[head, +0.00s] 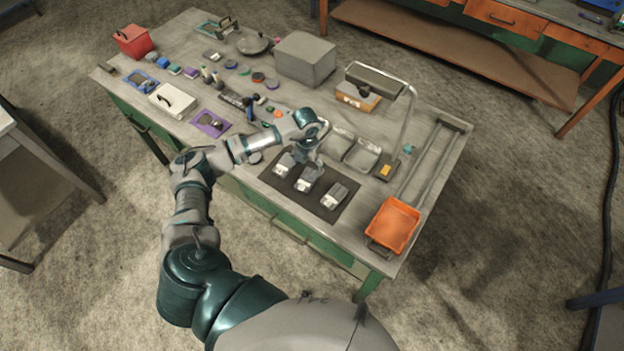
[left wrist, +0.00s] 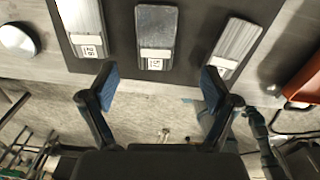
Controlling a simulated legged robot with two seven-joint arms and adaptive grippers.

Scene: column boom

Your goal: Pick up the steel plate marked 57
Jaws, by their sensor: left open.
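Three steel plates lie apart in a row on a dark mat (head: 296,197). The middle plate (head: 309,179) bears a white label at its near end. In the left wrist view this plate (left wrist: 156,28) shows its label upside down; the small print looks like 57. The left plate (head: 284,165) and right plate (head: 335,195) carry similar labels; the left one seems to read 26, the right one is unclear. My left gripper (left wrist: 157,82) is open and empty, its fingers spread to either side of the middle plate's line. In the head view it (head: 305,155) hangs over the mat's far side. My right gripper is not in view.
Two clear trays (head: 361,155) stand behind the mat, and an orange tray (head: 393,226) is at the right corner. A lamp-like metal frame (head: 408,120) rises behind. Small items and a grey box (head: 305,60) fill the table's left and back.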

